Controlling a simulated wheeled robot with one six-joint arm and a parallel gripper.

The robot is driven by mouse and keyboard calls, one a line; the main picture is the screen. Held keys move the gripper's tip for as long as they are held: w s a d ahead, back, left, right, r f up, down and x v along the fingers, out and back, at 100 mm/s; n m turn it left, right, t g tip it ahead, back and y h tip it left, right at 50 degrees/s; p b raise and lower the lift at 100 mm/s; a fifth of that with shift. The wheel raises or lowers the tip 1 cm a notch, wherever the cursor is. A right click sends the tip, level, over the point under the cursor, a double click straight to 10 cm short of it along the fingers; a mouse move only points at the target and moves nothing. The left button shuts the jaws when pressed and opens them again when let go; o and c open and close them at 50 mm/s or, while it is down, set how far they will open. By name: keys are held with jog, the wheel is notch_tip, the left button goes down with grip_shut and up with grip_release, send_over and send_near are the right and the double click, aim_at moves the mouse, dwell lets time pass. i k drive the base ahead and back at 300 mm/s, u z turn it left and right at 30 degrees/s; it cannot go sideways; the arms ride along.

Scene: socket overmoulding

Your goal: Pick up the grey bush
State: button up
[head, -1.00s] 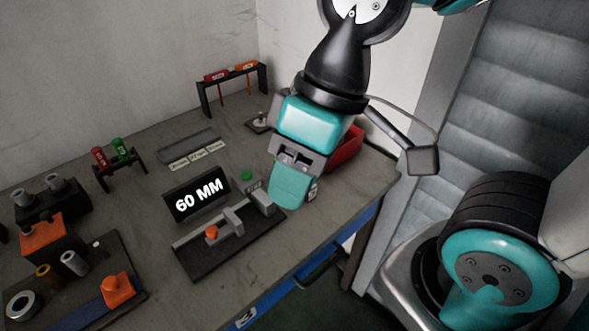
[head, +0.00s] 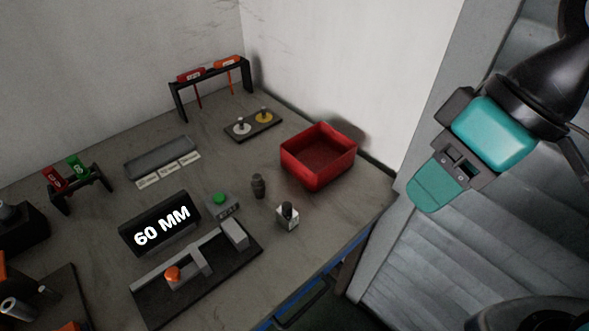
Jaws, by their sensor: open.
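My gripper (head: 428,198) hangs at the right of the head view, off the bench's right edge, with nothing seen in it. A small dark grey stepped cylinder (head: 258,187), which may be the grey bush, stands upright on the bench between the green button and the red bin. A light grey cylinder (head: 15,308) also shows at the lower left edge, partly cut off. I cannot tell for sure which is the grey bush. My gripper is well apart from both.
A red bin (head: 318,158) stands at the bench's right. A small dark-capped bottle (head: 288,216) is near the front edge. A gauge with an orange knob (head: 172,274) lies before the 60 MM display (head: 161,226). A tool rack (head: 212,78) is at the back.

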aim_at(258, 185)
jog(key=i, duration=0.2)
jog(key=u, duration=0.9)
jog(key=k, duration=0.5)
jog(key=u, duration=1.8)
jog(key=i, duration=0.95)
jog(key=z, duration=2)
